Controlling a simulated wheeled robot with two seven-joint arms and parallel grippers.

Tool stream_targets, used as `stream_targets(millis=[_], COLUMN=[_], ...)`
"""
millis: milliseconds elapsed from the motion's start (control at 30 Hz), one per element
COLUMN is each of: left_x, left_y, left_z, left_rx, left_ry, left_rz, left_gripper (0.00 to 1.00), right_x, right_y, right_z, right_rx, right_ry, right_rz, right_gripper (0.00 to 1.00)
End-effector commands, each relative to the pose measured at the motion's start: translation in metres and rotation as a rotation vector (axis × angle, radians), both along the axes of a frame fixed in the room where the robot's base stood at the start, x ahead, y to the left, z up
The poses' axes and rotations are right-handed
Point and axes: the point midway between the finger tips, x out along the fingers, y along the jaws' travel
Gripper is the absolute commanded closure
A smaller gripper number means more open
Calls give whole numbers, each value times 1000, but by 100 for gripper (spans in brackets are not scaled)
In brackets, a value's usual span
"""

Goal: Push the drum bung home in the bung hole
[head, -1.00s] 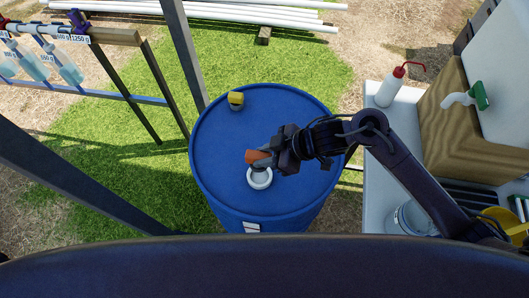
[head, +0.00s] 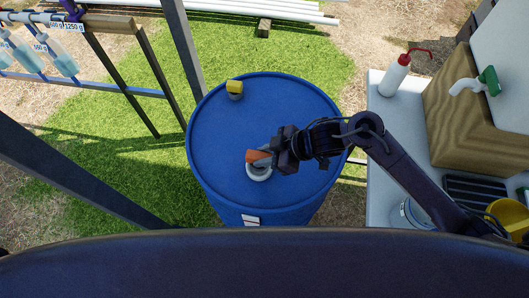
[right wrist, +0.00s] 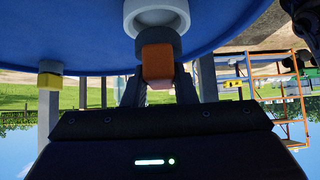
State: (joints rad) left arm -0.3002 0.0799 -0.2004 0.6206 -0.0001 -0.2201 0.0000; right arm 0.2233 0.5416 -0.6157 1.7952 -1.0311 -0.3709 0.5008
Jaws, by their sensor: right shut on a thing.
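The blue drum (head: 215,150) stands upright in the middle of the head view. A raised white collar (head: 259,174) around the bung hole stands on its near part. The bung's orange grip (head: 257,156) is between the fingers of my right gripper (head: 270,154), which is shut on it. The two touch or nearly touch; the hole itself is hidden. My left gripper is not in view.
A yellow-capped fitting (head: 235,88) stands near the drum's far left rim. A white table (head: 385,160) at right holds a red-topped wash bottle (head: 396,76) and a tap box (head: 462,115). A dark post (head: 182,48) rises behind the drum.

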Motion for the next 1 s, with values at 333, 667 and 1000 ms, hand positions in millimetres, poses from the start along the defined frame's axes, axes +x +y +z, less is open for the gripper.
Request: stream_targets(millis=[333,667,1000], left_x=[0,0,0], left_y=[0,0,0], left_z=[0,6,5], left_rx=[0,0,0], left_ry=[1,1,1], left_rz=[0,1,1], left_gripper=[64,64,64], right_x=[0,0,0], right_y=[0,0,0], right_z=[0,1,0], right_rx=[0,0,0], right_ry=[0,0,0], right_rz=[0,0,0], right_gripper=[93,93,93])
